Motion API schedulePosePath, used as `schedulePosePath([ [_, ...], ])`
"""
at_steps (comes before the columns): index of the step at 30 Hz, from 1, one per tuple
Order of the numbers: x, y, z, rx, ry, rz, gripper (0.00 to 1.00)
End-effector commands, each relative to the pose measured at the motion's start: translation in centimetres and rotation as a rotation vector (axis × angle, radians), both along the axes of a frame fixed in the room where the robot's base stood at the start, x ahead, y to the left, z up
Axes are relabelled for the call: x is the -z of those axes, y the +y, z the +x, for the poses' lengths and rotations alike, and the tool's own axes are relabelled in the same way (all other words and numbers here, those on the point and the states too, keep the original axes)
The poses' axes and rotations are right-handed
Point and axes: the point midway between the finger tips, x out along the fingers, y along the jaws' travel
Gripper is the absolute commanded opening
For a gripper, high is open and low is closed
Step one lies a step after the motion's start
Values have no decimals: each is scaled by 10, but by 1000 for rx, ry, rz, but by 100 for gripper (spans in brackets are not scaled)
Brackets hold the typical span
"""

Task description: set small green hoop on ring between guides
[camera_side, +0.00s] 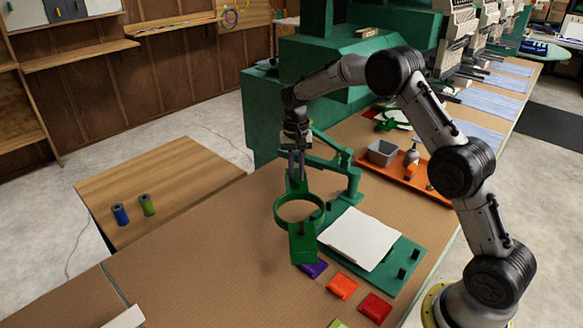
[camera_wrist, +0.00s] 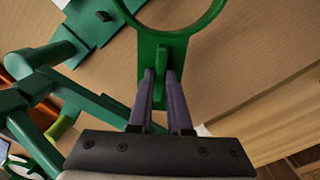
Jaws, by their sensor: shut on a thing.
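The small green hoop (camera_side: 278,220) is held in the air over the cardboard-coloured table, left of the green board. My gripper (camera_side: 298,178) points down and is shut on the hoop's tab. In the wrist view my gripper's two fingers (camera_wrist: 160,90) pinch a thin rib on the tab, and the hoop's round rim (camera_wrist: 161,42) extends beyond them. A green block (camera_side: 303,247) shows at the hoop's near side. The green board (camera_side: 398,280) has short black guides (camera_side: 402,272) and a white sheet (camera_side: 360,238) on it. I cannot make out a ring between the guides.
A green stand with a jointed arm (camera_side: 354,180) rises close behind the hoop. Purple, orange and red (camera_side: 375,306) pieces lie in front of the board. An orange tray (camera_side: 400,180) with a grey bin is behind.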

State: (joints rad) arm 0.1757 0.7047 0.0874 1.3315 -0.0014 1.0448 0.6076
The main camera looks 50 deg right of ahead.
Motion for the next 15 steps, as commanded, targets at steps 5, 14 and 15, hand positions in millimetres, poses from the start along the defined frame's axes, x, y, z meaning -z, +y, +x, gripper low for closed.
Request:
schedulePosePath([
  [5, -7, 3, -24, -241, 6, 9, 0],
  [14, -27, 12, -84, -689, 7, 23, 0],
  [15, -31, 14, -93, -737, 6, 24, 0],
])
